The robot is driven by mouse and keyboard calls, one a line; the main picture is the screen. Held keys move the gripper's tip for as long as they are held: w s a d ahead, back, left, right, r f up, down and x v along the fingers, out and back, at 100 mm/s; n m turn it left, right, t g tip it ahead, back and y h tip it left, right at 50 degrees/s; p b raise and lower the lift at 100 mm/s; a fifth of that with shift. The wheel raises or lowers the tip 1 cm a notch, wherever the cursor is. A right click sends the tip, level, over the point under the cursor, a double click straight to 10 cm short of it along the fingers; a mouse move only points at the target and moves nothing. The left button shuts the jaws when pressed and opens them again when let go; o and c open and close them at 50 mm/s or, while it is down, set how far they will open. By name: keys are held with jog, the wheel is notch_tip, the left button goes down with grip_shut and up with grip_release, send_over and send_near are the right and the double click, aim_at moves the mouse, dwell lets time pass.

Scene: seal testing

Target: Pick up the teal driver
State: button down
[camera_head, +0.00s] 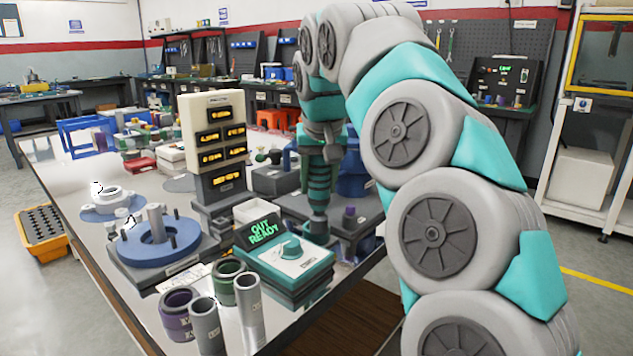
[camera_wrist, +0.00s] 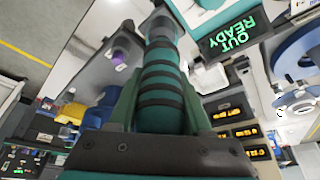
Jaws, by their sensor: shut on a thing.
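The teal driver (camera_head: 321,183) is a banded cylinder with black rings and a grey lower end. It stands upright under my gripper (camera_head: 322,147) in the head view. In the wrist view the driver (camera_wrist: 162,85) runs up the middle between the green fingers of my gripper (camera_wrist: 160,108), which are shut on it. Its grey end is just behind the teal box with a knob (camera_head: 291,256). I cannot tell whether that end touches anything.
A dark "OUT READY" display (camera_head: 262,232) stands next to the teal box. Several tubes (camera_head: 249,300) stand in front. A blue ring fixture (camera_head: 158,240) is to the left, and a panel with orange displays (camera_head: 213,130) stands behind. Grey trays surround the driver.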

jog(key=s+d+r+b, duration=0.1)
jog(key=s+d, duration=0.1)
jog(key=s, duration=1)
jog(key=shift+s+d+r+b, duration=0.15)
jog(key=shift+s+d+b, duration=0.2)
jog(key=shift+d, duration=0.05)
jog(key=shift+d, duration=0.1)
